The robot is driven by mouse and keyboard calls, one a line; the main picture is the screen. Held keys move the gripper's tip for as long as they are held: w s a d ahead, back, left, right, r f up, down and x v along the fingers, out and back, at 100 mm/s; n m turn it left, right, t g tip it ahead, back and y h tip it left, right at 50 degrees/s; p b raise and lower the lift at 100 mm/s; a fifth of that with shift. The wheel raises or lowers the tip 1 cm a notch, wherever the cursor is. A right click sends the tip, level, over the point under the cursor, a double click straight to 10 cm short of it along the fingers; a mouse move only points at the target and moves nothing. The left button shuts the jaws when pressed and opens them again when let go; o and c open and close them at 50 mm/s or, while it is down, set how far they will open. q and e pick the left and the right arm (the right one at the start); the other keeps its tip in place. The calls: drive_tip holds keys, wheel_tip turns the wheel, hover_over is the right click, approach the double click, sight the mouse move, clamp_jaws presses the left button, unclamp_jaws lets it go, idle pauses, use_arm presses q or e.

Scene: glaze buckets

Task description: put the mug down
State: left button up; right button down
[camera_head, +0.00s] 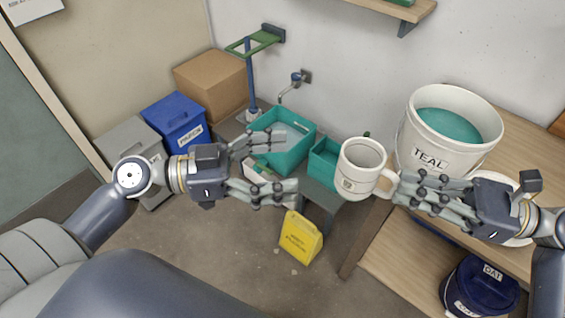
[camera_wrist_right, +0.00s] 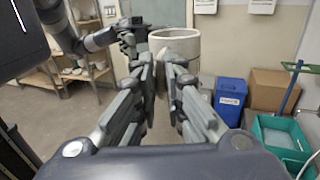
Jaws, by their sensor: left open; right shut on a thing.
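The white mug (camera_head: 361,168) is upright in the head view, in front of the teal bucket, with its handle toward my right gripper. My right gripper (camera_head: 402,188) is shut on the mug's handle and holds it in the air near the table's left edge. In the right wrist view the mug (camera_wrist_right: 176,46) shows beyond the closed fingers (camera_wrist_right: 163,72); the grip on its handle is mostly hidden there. My left gripper (camera_head: 290,163) is open and empty, left of the mug, above the floor and teal bins.
A large white bucket of teal glaze (camera_head: 449,130) stands on the wooden table (camera_head: 385,245). A white plate-like thing is partly hidden behind my right gripper. Teal bins (camera_head: 290,160), a yellow sign (camera_head: 300,238), a blue bin (camera_head: 176,124) and a cardboard box (camera_head: 211,82) stand left.

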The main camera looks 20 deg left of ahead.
sight(340, 162)
use_arm(q)
drive_tip(key=shift+m+g+h, duration=0.3)
drive_tip(key=shift+m+h, duration=0.1)
drive_tip(key=shift+m, duration=0.1)
drive_tip(key=shift+s+d+r+x, duration=0.15)
drive_tip(key=shift+s+r+x, duration=0.15)
drive_tip(key=shift+x, duration=1.75)
drive_tip(key=shift+s+d+r+x, duration=0.2)
drive_tip(key=shift+r+x, duration=0.1)
drive_tip(key=shift+x, duration=1.75)
drive_tip(key=shift+s+d+r+x, duration=0.1)
drive_tip(key=shift+s+r+x, duration=0.2)
drive_tip(key=shift+x, duration=1.75)
drive_tip(key=shift+c, duration=0.3)
drive_tip(key=c, duration=1.3)
use_arm(e)
drive_tip(key=c, duration=1.6)
unclamp_jaws()
